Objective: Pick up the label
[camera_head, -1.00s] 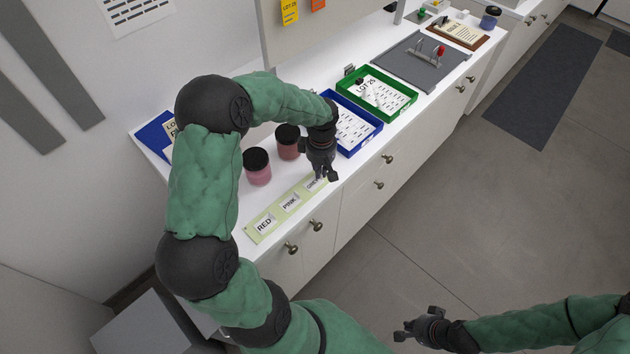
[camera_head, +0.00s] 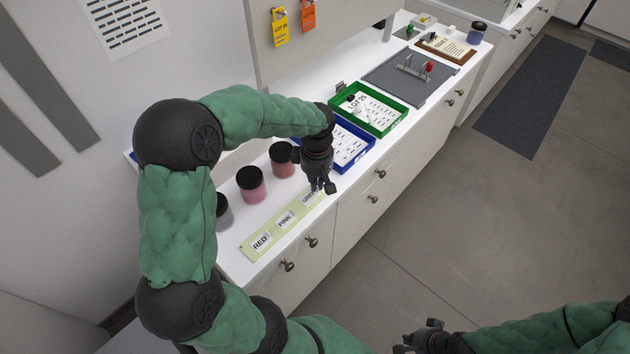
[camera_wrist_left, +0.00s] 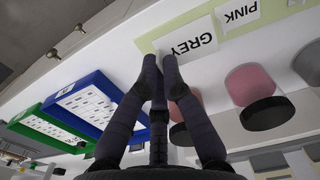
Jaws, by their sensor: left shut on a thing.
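My left gripper (camera_head: 323,187) points down at the far end of the pale green strip (camera_head: 248,250) on the white counter. Its fingertips (camera_wrist_left: 160,60) are together at the edge of the white GREY label (camera_wrist_left: 194,40), shut on it. The label lies on or just over the strip; I cannot tell whether it is lifted. In the head view the GREY label (camera_head: 309,197) is partly hidden by the fingers. The PINK label (camera_head: 286,218) and RED label (camera_head: 262,241) lie along the strip. My right gripper (camera_head: 420,338) hangs over the floor at the bottom, its jaws unclear.
Black-lidded jars stand behind the strip: one reddish (camera_head: 282,162), one pink (camera_head: 252,187), one greyish (camera_head: 223,213) partly hidden by my arm. A blue tray (camera_head: 357,160) and a green tray (camera_head: 388,128) lie beyond the gripper. A grey mat (camera_head: 400,90) lies farther along.

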